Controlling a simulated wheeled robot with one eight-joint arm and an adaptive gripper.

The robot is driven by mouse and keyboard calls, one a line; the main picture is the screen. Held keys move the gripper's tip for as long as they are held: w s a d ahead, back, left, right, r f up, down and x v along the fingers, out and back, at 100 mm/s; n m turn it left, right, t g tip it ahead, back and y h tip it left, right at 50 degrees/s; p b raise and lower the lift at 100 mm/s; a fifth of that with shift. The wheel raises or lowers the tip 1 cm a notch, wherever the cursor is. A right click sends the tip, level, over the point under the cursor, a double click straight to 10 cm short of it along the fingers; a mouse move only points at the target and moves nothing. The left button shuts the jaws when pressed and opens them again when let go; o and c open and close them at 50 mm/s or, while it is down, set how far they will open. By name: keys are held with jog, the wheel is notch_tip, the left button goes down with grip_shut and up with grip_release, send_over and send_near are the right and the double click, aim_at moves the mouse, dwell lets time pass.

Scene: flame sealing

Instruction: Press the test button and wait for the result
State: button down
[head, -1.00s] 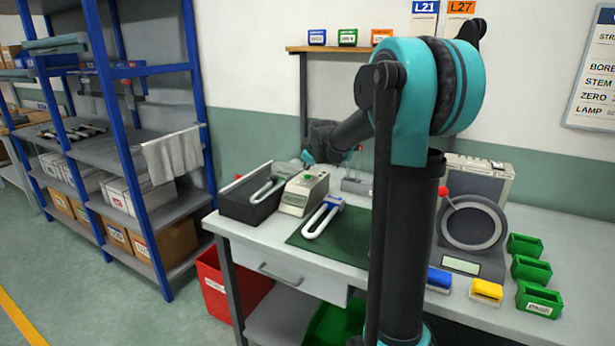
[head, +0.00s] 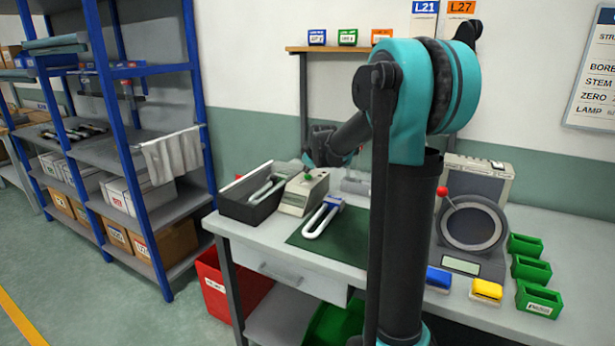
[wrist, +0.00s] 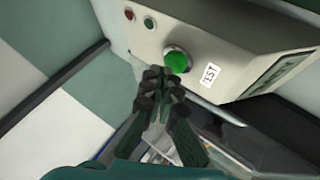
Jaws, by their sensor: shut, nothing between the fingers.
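The test unit (head: 298,196) is a beige box on the bench, beside the black tray. In the wrist view its face (wrist: 222,40) carries a large round green button (wrist: 177,61), a label reading TEST (wrist: 210,74), a small red lamp and a small green lamp, and a dark display at the right. My gripper (wrist: 163,72) is shut and empty, its fingertips at the lower left edge of the green button. I cannot tell whether they touch it. In the head view my gripper (head: 308,163) is over the test unit.
Another U-shaped part (head: 318,222) with a blue end lies on the green mat (head: 340,245). A dial gauge (head: 470,227) and green bins (head: 530,270) stand at the right.

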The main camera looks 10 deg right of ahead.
aim_at(308, 176)
jog(key=shift+f, duration=0.4)
dwell(0.3)
jog(key=shift+r, duration=1)
jog(key=shift+r, duration=3)
